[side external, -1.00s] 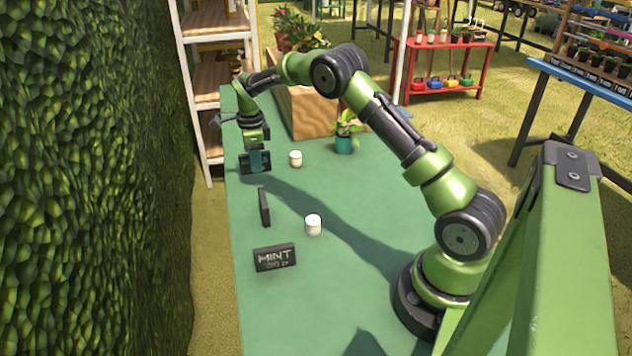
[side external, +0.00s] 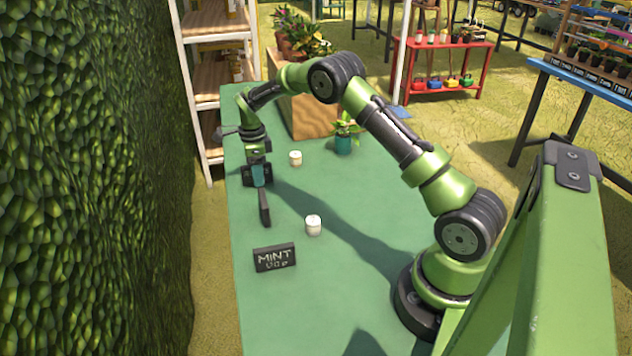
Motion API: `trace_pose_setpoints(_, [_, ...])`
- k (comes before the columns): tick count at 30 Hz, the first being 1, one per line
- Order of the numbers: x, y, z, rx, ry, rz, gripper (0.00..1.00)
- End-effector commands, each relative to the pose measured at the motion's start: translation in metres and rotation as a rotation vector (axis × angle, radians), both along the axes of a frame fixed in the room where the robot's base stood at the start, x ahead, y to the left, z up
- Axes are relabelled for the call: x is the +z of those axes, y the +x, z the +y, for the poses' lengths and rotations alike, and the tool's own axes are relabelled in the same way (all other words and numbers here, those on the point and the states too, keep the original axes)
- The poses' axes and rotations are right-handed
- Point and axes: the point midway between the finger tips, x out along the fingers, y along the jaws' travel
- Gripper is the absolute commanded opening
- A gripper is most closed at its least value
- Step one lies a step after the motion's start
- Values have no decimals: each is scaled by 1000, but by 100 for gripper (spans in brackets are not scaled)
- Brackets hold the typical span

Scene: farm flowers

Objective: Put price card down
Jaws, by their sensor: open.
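A dark price card (side external: 265,208) stands upright on the green table, seen nearly edge-on. A second dark card (side external: 274,257) with white "MINT" lettering stands nearer the camera, its face towards the view. My gripper (side external: 258,180) is open and points down just behind the edge-on card, close to its top. Whether it touches that card cannot be told. Dark parts show on both sides of its teal middle, and I see no card held between the fingers.
Two small white pots (side external: 313,225) (side external: 295,158) stand right of the cards. A teal pot with a plant (side external: 344,143) and a wooden crate (side external: 312,115) are farther back. A leafy hedge (side external: 90,180) is left of the table (side external: 330,290). The front table area is clear.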

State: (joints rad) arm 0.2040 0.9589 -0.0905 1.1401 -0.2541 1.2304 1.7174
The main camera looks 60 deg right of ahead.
Motion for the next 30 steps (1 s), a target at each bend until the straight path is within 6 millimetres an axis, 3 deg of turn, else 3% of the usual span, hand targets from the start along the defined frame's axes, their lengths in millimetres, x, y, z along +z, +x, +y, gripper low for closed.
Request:
trace_pose_setpoints(5, [12,1,0,0,-1,-3,46])
trace_pose_setpoints(18, [100,1,0,0,-2,-4,46])
trace_pose_setpoints(24, [121,0,0,3,0,-3,46])
trace_pose_setpoints(27, [135,-4,5,46,5,-19,46])
trace_pose_setpoints(30, [163,-16,17,171,12,-67,46])
